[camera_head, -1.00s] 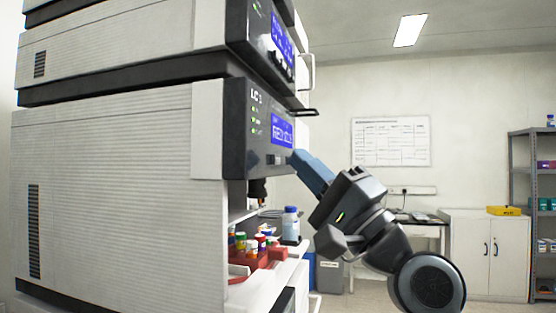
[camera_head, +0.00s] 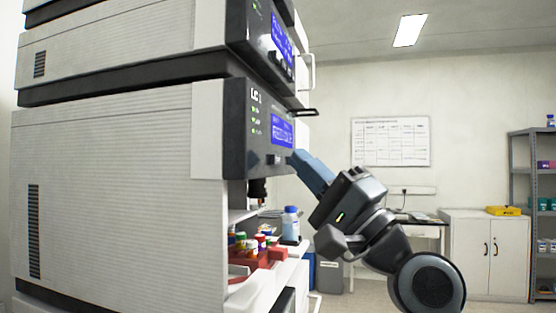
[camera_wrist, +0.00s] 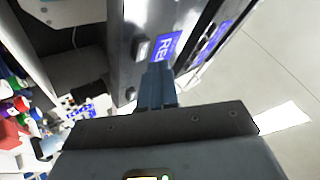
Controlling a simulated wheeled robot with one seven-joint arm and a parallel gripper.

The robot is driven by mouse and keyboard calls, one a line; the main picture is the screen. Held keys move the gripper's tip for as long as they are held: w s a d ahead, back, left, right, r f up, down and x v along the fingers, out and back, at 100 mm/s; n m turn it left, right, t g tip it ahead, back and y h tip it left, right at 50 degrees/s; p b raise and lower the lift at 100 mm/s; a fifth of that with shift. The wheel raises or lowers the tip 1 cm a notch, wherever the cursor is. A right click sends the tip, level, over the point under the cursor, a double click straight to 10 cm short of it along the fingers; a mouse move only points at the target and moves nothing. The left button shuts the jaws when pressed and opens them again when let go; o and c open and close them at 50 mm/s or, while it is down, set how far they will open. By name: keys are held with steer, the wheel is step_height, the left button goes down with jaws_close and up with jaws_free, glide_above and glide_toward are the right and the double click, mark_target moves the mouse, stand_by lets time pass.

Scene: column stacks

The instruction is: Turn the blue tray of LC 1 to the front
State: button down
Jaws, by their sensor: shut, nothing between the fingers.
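The front panel of the lower unit (camera_head: 238,130) bears an "LC" label with a number too small to read surely. Its lit blue display (camera_head: 282,134) and a dark button (camera_head: 273,160) also show in the wrist view, the display (camera_wrist: 168,45) beside the button (camera_wrist: 139,48). My gripper (camera_head: 293,157) is shut and empty, its blue-grey fingertips at the panel just below the display; contact is unclear. Below the panel, a red tray (camera_head: 268,263) holds vials with coloured caps; it also shows in the wrist view (camera_wrist: 10,133). I cannot make out a blue tray.
A blue-capped bottle (camera_head: 290,225) stands by the red tray. Further units sit above, with a dark ledge (camera_head: 303,112) jutting out over my gripper. A white cabinet (camera_head: 487,255) and grey shelves (camera_head: 518,190) stand at the back right.

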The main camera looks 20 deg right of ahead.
steer(key=shift+w+a, duration=0.1)
steer(key=shift+w+a, duration=0.15)
steer(key=shift+a, duration=0.1)
steer(key=shift+w+a, duration=0.25)
steer(key=shift+a, duration=0.05)
stand_by(1.1)
steer(key=shift+s+d, duration=0.5)
steer(key=shift+d, duration=0.15)
steer(key=shift+s+d+b, duration=0.3)
steer(key=shift+s+d, duration=0.45)
steer(key=shift+d, duration=0.3)
steer(key=shift+s+d+b, duration=0.3)
steer(key=shift+s+d, duration=0.4)
steer(key=shift+d, duration=0.3)
stand_by(3.6)
